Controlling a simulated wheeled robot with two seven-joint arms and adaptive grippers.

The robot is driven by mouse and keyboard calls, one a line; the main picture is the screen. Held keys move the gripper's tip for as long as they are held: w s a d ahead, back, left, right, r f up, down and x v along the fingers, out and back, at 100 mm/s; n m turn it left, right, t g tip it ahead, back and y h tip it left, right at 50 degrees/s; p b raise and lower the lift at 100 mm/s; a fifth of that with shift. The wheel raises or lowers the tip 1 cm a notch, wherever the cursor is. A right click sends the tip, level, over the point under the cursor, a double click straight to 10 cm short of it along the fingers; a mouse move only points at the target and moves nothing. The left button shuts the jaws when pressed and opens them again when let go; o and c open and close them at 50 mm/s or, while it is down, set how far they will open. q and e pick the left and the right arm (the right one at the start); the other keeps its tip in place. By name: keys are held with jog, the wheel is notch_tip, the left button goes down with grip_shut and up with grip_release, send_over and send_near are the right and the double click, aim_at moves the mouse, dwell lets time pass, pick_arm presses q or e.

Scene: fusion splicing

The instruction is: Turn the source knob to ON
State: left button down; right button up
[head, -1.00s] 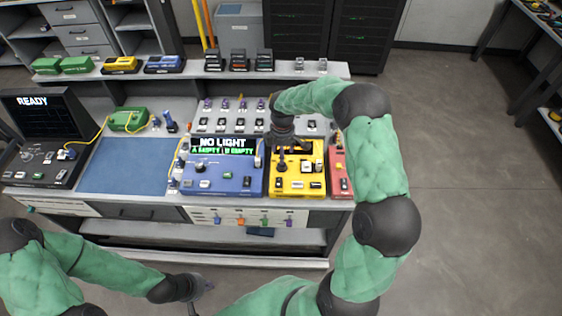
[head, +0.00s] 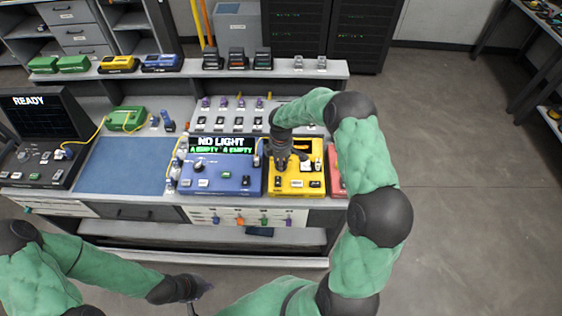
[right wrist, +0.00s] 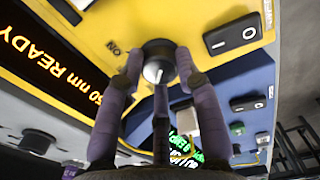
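The yellow source box (head: 284,184) stands on the bench between a blue box (head: 222,187) and a red box. In the right wrist view its dark round knob (right wrist: 158,62) has a white mark and an "ON" label at its upper left. My right gripper (head: 291,163) is over the yellow box and hides part of its top. In the right wrist view its purple fingers (right wrist: 159,72) are spread around the knob; firm contact cannot be told. My left gripper (head: 201,290) is open and empty, low in front of the bench.
The blue box's screen (head: 222,145) reads "NO LIGHT". A black device (head: 45,116) at the left reads "READY". A blue mat (head: 125,165) lies clear on the bench. The red box (head: 336,180) is close beside my right arm.

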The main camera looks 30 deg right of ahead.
jog(key=shift+c, duration=1.1)
jog(key=m+b, duration=0.1)
jog(key=m, duration=0.3)
jog(key=shift+m+b, duration=0.3)
jog(key=shift+b, duration=0.05)
jog(key=m+b, duration=0.1)
jog(key=m, duration=0.3)
jog(key=m+b, duration=0.1)
jog(key=m, duration=0.4)
jog(key=shift+b, duration=0.35)
jog(key=shift+m+b, duration=0.55)
jog(key=shift+m, duration=1.55)
